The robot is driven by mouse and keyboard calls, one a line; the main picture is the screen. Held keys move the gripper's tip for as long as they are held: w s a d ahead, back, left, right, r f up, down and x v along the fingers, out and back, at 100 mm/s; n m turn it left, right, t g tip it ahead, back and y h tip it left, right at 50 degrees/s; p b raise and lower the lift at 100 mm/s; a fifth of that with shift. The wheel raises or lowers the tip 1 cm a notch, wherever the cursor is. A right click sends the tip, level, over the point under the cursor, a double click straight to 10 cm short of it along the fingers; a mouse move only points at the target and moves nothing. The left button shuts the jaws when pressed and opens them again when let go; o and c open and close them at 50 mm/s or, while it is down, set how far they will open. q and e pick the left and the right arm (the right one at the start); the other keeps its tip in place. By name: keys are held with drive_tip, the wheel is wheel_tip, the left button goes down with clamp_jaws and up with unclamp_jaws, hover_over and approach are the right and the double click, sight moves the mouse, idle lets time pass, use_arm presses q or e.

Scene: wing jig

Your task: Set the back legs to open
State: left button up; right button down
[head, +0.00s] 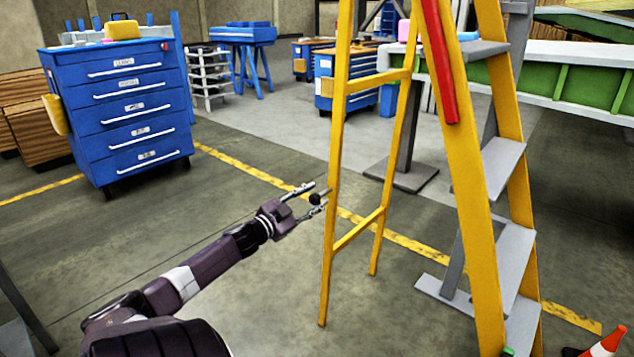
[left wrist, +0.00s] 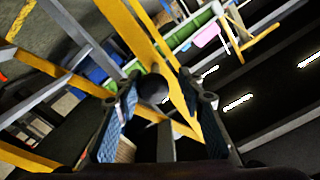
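A yellow stepladder stands at the right of the head view, with grey treads (head: 500,165) on its front side. Its back legs (head: 334,190) are yellow rails joined by crossbars and stand apart from the front rails (head: 468,190). My left gripper (head: 320,196) is open beside the left back leg, its fingertips close to the rail. I cannot tell whether they touch. In the left wrist view the open fingers (left wrist: 158,82) have a dark round knob between them, and yellow rails (left wrist: 140,35) pass beyond. My right gripper is not in view.
A blue drawer cabinet (head: 130,115) stands at the back left. A green and white wing structure (head: 560,80) is behind the ladder. An orange cone (head: 608,342) is at the lower right. The floor left of the ladder is clear.

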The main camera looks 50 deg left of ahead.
use_arm(q)
drive_tip(key=shift+o, duration=1.3)
drive_tip(key=shift+s+a, duration=0.2)
drive_tip(key=shift+a, duration=0.3)
drive_tip(key=shift+d+f, duration=0.1)
drive_tip(key=shift+d, duration=0.1)
drive_tip(key=shift+s+d+f, duration=0.1)
drive_tip(key=shift+s+d, duration=0.05)
drive_tip(key=shift+s, duration=0.3)
drive_tip(key=v, duration=1.1)
